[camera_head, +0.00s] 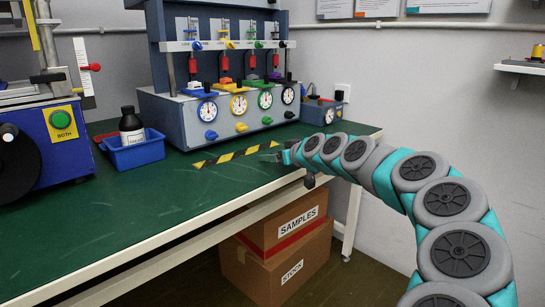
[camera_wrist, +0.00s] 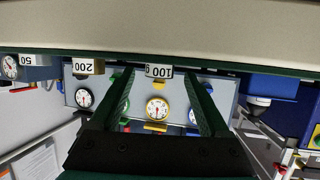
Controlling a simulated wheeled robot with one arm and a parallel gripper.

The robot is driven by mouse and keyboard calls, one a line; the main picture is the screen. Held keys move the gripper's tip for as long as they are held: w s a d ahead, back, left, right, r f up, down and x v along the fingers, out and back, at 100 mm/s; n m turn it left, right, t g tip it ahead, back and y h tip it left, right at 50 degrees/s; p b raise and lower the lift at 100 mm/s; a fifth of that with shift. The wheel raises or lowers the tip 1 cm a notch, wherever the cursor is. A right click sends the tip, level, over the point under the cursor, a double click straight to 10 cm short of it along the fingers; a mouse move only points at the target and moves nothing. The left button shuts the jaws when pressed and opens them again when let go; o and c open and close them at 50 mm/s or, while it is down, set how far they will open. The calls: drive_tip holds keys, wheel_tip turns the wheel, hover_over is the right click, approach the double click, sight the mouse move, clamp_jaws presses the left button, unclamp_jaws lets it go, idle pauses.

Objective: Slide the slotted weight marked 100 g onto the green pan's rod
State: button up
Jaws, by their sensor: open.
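The wrist view is upside down. The slotted weight marked 100 g (camera_wrist: 158,71) shows there by its white label, between the tips of my open gripper (camera_wrist: 158,80). I cannot tell whether the fingers reach around it; they do not hold it. A part of the green pan (camera_wrist: 125,121) shows beside the left finger, mostly hidden. In the head view my gripper (camera_head: 279,154) is low over the table near its front right edge. There the green pan (camera_head: 261,85) stands above the green-rimmed dial (camera_head: 265,100); its rod is too small to make out. The 100 g weight is not distinguishable there.
Labels marked 200 (camera_wrist: 86,67) and 50 (camera_wrist: 27,60) show left of the 100 g one. The blue-grey test stand (camera_head: 168,117) holds several dials and pans. A blue bin (camera_head: 135,155) with a black bottle (camera_head: 131,127) is left. Striped tape (camera_head: 230,155) crosses open green table (camera_head: 150,205).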

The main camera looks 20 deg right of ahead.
drive_tip(key=shift+w+f, duration=0.15)
drive_tip(key=shift+w, duration=0.15)
clamp_jaws()
idle(0.5)
